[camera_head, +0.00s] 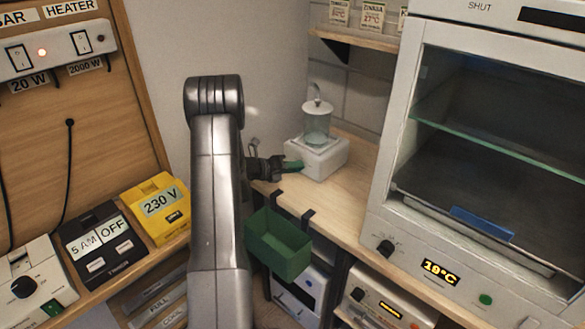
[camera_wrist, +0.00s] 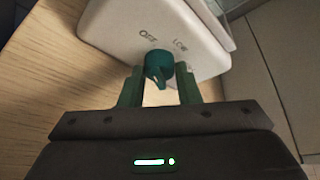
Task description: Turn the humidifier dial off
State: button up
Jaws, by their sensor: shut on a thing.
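The humidifier is a white box base (camera_head: 328,160) with a clear tank (camera_head: 317,127) and a white top, standing on the wooden counter. In the wrist view, its white face (camera_wrist: 135,22) carries the labels OFF and LOW. The teal dial (camera_wrist: 155,62) sits just below those labels, with a ridge towards the bottom of the picture. I cannot tell which label the dial is set to. My gripper (camera_wrist: 158,74) is shut on the dial, one green finger on each side. In the head view, my gripper (camera_head: 287,165) reaches the base's left side, and the dial is hidden.
A green open bin (camera_head: 280,245) hangs on the counter's front edge below my gripper. A large glass-fronted cabinet (camera_head: 480,150) stands to the right. A small shelf (camera_head: 355,38) with seed packets is above. A yellow 230 V box (camera_head: 158,208) and switch boxes are at left.

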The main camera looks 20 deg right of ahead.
jog(key=o, duration=1)
jog(key=shift+c, duration=0.2)
jog(key=b+v, duration=0.1)
jog(key=v, duration=0.6)
jog(key=shift+a+r, duration=0.1)
jog(key=shift+a, duration=0.15)
jog(key=p+x, duration=0.1)
jog(key=x, duration=0.7)
jog(key=shift+s, duration=0.1)
jog(key=shift+a+r+m+t+y+b, duration=0.15)
jog(key=shift+m+t+y+b, duration=0.15)
jog(key=shift+m, duration=0.2)
